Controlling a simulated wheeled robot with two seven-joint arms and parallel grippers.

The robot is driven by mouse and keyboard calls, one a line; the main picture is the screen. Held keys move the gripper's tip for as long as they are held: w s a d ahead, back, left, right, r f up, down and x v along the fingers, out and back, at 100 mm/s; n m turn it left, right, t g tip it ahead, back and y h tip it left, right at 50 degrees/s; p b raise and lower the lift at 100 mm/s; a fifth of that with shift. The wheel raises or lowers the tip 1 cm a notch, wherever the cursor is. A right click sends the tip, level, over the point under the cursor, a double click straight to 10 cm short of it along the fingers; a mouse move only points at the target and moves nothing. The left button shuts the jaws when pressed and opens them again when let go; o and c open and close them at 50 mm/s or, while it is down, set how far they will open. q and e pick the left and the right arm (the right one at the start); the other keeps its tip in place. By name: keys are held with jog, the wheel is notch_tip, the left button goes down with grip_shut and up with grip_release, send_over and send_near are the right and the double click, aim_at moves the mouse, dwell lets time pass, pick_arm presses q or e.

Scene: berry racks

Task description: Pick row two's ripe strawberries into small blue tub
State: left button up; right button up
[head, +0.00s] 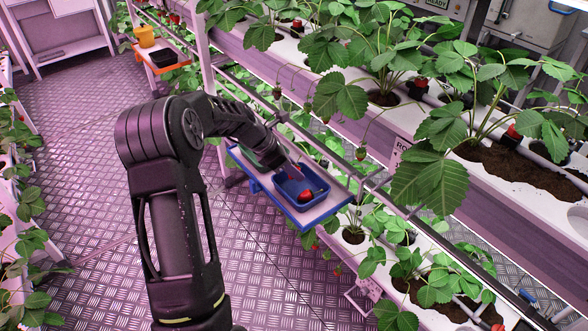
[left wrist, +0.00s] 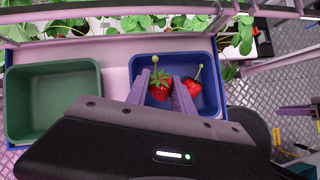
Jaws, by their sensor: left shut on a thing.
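The small blue tub (head: 284,189) sits on a blue-edged shelf beside the plant rack in the head view. My left gripper (left wrist: 160,80) is over this blue tub (left wrist: 209,72) in the left wrist view, shut on a red strawberry (left wrist: 161,92) with a green cap and stem. Whether that berry touches the tub floor I cannot tell. Another red strawberry (left wrist: 194,86) lies in the tub to the right of the fingers. In the head view a red strawberry (head: 306,196) shows in the tub. My right gripper is not in view.
A green tub (left wrist: 52,65) stands left of the blue one on the same shelf (left wrist: 118,72). Planted racks (head: 430,130) with leaves and hanging berries stand close on the right. The metal floor (head: 85,130) is clear.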

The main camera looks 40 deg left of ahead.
pick_arm(q)
jog(key=o, duration=1.7)
jog(key=shift+c, duration=0.2)
jog(key=shift+r, duration=0.1)
notch_tip(320, 180, up, 7)
jog(key=p, duration=0.6)
jog(key=shift+p, duration=0.3)
